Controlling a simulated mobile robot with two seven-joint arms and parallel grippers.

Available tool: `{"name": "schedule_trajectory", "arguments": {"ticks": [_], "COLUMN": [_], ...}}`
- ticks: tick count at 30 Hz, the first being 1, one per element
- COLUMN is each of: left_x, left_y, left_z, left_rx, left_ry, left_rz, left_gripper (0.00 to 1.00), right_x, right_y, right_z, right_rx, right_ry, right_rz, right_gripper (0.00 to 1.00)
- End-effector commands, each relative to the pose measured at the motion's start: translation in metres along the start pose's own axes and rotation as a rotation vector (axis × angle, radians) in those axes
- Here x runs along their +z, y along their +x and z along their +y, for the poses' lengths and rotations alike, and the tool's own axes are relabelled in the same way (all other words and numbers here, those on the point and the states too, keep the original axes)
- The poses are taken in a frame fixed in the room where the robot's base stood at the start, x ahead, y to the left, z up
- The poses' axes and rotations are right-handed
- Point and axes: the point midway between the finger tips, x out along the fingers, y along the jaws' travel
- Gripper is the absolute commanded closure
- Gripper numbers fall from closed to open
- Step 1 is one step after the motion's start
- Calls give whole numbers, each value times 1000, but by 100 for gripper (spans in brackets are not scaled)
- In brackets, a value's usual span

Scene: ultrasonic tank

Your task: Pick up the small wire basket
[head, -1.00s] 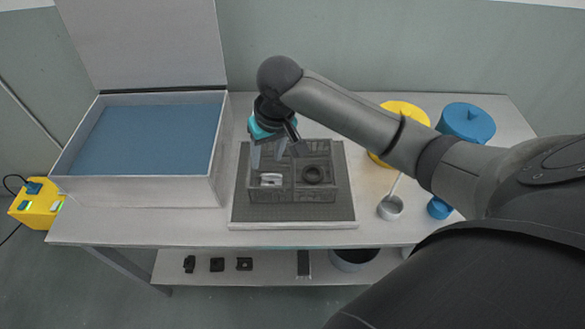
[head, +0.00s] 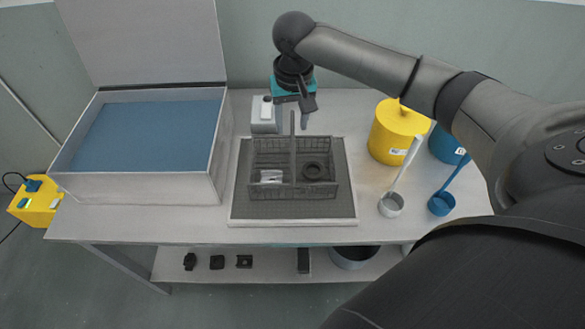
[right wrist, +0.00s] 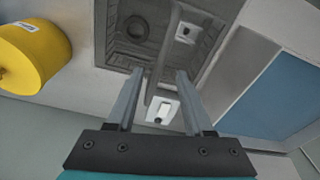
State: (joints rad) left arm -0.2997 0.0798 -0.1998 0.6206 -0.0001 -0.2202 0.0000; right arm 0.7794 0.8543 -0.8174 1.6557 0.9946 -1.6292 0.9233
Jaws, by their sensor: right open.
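The small wire basket (head: 312,191) is dark grey, with a divider and a tall upright handle (head: 293,150) across its middle. It stands on a dark mat. A pale metal part (head: 271,177) lies in its left compartment and a black ring (head: 315,171) in its right. My right gripper (head: 302,122) is open and empty above the back of the basket, near the handle top. In the right wrist view its two fingers (right wrist: 160,74) are spread, with the handle (right wrist: 160,70) showing between them. I cannot tell the depth between fingers and handle. My left gripper is not in view.
A tank of blue liquid (head: 145,140) with a raised lid stands left. A small grey box (head: 264,122) stands behind the basket. A yellow canister (head: 390,133), a blue one (head: 447,148) and two ladles (head: 391,206) (head: 441,204) are right. The bench front is clear.

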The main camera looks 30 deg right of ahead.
Motion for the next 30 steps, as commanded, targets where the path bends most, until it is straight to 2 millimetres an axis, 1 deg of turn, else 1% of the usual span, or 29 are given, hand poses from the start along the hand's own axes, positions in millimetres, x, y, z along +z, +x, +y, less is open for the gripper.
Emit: {"name": "schedule_trajectory", "arguments": {"ticks": [1,8,15,17,20,30], "left_x": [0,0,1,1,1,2], "left_y": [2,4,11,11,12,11], "left_z": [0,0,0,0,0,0], "left_rx": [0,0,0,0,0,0], "left_ry": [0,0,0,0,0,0], "left_rz": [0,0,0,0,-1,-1], "left_gripper": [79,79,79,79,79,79], "right_x": [0,0,0,0,-1,-1], "right_y": [8,23,59,64,68,67], "right_z": [0,1,3,3,3,3], "right_rx": [-1,1,0,0,-1,-1], "right_ry": [1,-1,-1,-2,-2,-2], "right_rz": [-1,0,0,1,2,2], "right_gripper": [48,48,48,48,48,48]}}
